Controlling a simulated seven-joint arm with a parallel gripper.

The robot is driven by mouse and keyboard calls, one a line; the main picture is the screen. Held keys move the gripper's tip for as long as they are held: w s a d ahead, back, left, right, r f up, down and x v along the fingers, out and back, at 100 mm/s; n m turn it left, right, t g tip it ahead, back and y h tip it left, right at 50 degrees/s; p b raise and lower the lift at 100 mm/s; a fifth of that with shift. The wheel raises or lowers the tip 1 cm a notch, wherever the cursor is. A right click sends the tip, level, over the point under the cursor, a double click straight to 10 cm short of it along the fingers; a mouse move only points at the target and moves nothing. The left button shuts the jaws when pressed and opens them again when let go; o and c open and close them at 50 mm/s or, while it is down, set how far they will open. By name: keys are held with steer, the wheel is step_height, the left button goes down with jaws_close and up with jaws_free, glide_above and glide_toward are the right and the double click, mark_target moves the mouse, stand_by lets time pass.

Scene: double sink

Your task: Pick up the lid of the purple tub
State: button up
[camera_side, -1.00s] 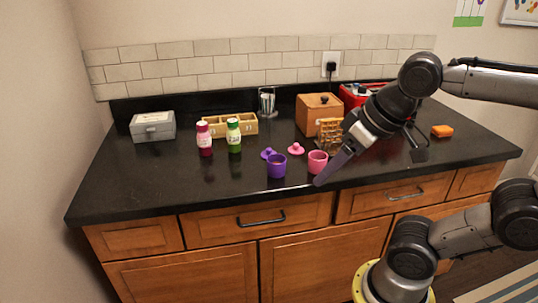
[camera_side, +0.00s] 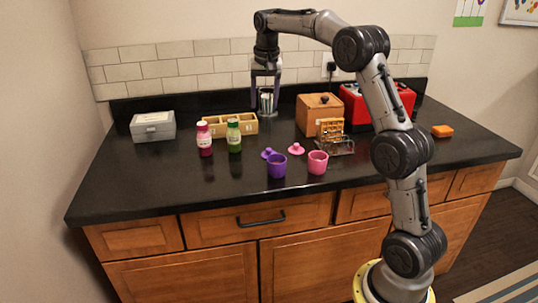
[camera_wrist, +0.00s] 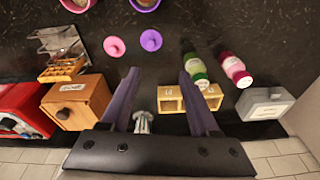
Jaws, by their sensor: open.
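The purple lid (camera_side: 267,153) lies on the black counter with its round knob up, just behind the purple tub (camera_side: 277,167). In the wrist view the purple lid (camera_wrist: 151,40) shows ahead of the fingertips, and the purple tub (camera_wrist: 146,4) is cut off by the top edge. My gripper (camera_side: 265,104) is open and empty, pointing down above the back of the counter, in front of the utensil holder from the side camera. It is behind the purple lid and well above it. Both fingers also show in the wrist view (camera_wrist: 158,74).
A pink lid (camera_side: 296,149) and pink tub (camera_side: 317,163) stand right of the purple ones. Green (camera_side: 234,136) and pink-red (camera_side: 204,139) bottles stand left. A wooden box (camera_side: 318,112), wire rack (camera_side: 335,142), and utensil holder (camera_side: 267,101) are behind. The front left counter is clear.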

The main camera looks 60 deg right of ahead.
glide_toward(269, 148)
steer(key=shift+w+d+f+g, duration=0.1)
steer(key=shift+d+f+g, duration=0.1)
steer(key=shift+f, duration=0.4)
steer(key=shift+w+d+f+g, duration=0.1)
steer(key=shift+f+g, duration=0.1)
steer(key=shift+f, duration=0.35)
steer(key=shift+w+d+f, duration=0.1)
steer(key=shift+w+f, duration=0.1)
steer(key=shift+f, duration=1.35)
steer(key=shift+w+d+f, duration=0.1)
steer(key=shift+w+f, duration=0.1)
steer(key=shift+f, duration=1.3)
jaws_close()
